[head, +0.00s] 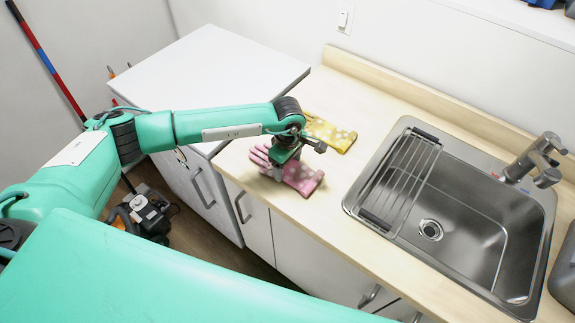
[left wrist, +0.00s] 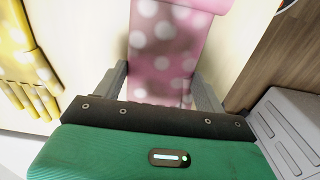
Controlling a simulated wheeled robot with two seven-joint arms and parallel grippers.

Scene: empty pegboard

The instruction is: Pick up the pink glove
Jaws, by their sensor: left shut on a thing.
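The pink glove (head: 304,179) with pale dots lies on the wooden counter (head: 331,205) left of the sink. My left gripper (head: 279,172) is down over its middle, pointing at the counter. In the left wrist view the pink glove (left wrist: 168,50) lies between the two fingers of my left gripper (left wrist: 160,88), which is shut on it. The fingertips are partly hidden by the gripper body. A yellow dotted glove (head: 330,132) lies just behind the pink one and also shows at the left of the wrist view (left wrist: 25,70). My right gripper is not in view.
A steel sink (head: 470,228) with a wire rack (head: 402,185) and a faucet (head: 540,158) is to the right. A white cabinet top (head: 215,75) stands at the left. The counter between glove and sink is clear.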

